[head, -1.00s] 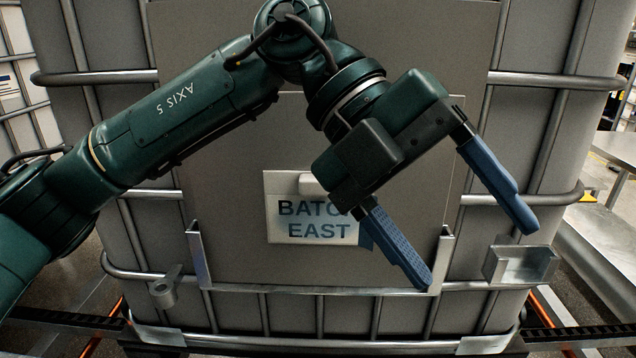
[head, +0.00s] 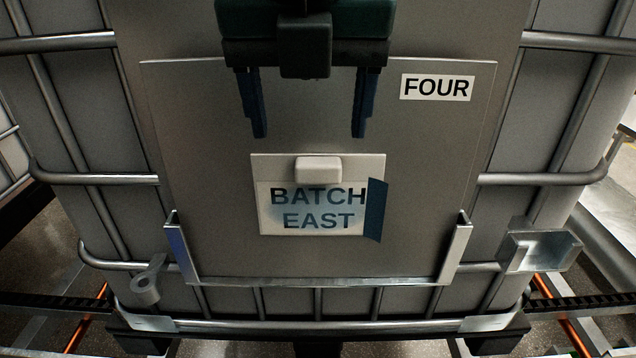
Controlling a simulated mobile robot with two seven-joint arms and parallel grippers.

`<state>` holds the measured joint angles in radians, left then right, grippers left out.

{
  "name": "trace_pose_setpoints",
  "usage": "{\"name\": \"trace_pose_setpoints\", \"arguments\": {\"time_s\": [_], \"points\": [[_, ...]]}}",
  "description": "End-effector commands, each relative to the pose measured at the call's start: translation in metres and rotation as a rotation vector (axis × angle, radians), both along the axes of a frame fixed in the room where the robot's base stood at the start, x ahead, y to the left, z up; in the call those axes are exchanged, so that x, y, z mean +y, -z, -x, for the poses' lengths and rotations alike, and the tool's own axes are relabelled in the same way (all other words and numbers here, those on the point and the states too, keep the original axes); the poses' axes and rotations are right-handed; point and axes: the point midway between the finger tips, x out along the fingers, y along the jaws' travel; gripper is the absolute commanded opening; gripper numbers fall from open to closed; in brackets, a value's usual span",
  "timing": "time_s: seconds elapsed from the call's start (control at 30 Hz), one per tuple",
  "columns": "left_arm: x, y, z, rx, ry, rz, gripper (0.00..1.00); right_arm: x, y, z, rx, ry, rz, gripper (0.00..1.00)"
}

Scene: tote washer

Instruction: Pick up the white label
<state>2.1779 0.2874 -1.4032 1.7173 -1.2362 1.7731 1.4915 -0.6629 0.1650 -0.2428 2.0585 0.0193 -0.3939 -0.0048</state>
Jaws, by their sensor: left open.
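My right gripper is not in view.
The grey plate (head: 210,120) sits in a metal holder (head: 320,281) on a caged tote. A FOUR sign (head: 437,87) is at its upper right. Metal bars (head: 75,178), a small open metal box (head: 540,250) and a ring bracket (head: 146,287) flank it.

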Motion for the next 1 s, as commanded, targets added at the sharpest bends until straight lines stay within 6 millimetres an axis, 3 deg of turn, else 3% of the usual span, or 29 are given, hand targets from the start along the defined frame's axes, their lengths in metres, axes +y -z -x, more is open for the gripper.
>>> {"name": "trace_pose_setpoints", "arguments": {"time_s": [0.27, 0.5, 0.8, 1.0], "points": [[-0.003, 0.02, -0.007, 0.003, 0.004, -0.001, 0.71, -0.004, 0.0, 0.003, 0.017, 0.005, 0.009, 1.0], [-0.008, 0.053, -0.018, 0.002, 0.003, 0.001, 0.71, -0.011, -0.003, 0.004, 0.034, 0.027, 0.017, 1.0], [-0.008, 0.06, -0.02, 0.001, 0.004, 0.002, 0.71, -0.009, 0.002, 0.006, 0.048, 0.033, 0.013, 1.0], [-0.008, 0.059, -0.02, 0.001, 0.004, 0.002, 0.55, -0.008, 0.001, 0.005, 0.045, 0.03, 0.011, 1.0]]}}
